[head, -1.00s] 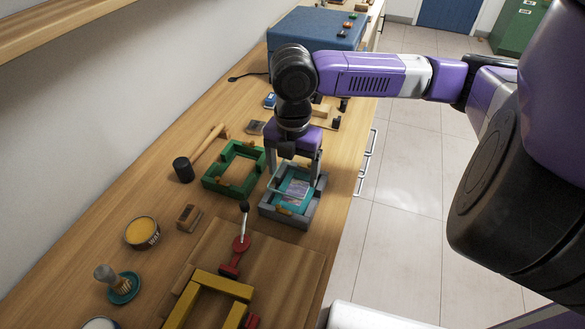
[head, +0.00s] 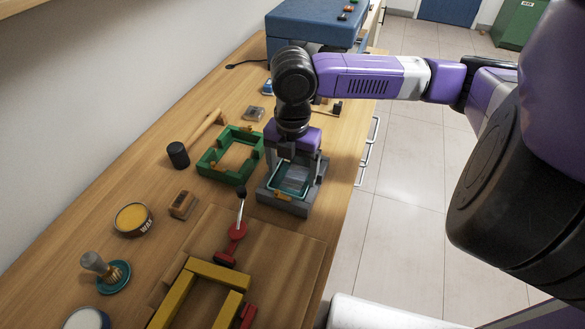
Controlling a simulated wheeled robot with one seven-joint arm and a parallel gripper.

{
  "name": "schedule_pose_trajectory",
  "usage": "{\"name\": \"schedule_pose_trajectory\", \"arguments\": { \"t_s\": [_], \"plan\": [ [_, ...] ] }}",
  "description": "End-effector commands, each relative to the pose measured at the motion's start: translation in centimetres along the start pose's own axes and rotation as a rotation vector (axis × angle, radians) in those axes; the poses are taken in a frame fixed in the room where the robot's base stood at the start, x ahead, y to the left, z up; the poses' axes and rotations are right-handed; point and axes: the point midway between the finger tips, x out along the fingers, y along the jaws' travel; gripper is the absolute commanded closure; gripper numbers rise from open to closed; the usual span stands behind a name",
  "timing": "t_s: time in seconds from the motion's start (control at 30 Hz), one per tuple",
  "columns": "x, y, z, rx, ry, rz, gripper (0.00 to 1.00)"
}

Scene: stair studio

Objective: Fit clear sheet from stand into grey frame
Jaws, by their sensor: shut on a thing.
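The grey frame (head: 286,208) lies on the bench near its right edge in the head view. My gripper (head: 294,174) points down over it, with a finger on each side of the opening. It is shut on the clear sheet (head: 291,182), a see-through pane with a teal edge. The sheet is level over or in the frame's opening. I cannot tell whether it touches the frame. The stand cannot be made out for sure; my arm hides part of the bench behind.
A green frame (head: 212,173) lies just left of the grey one. A red toggle clamp (head: 234,238) and yellow frame (head: 178,292) are in front. A mallet (head: 178,155), brush (head: 107,271) and wax tin (head: 132,219) lie left. A blue case (head: 310,25) stands behind.

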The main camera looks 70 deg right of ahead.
Motion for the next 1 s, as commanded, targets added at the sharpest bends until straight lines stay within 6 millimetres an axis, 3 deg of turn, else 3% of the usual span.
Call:
{"name": "schedule_pose_trajectory", "arguments": {
  "t_s": [0.03,0.27,0.3,0.37,1.0],
  "plan": [
    [0.79,-0.14,-0.08,0.002,0.004,-0.007,0.63],
    [0.92,-0.09,-0.07,0.004,0.004,-0.006,0.63],
    [0.93,-0.09,-0.06,0.004,0.004,-0.006,0.11],
    [0.96,-0.08,-0.06,0.004,0.005,-0.006,0.00],
    [1.02,-0.19,0.00,0.006,0.004,-0.009,0.00]
  ]
}}
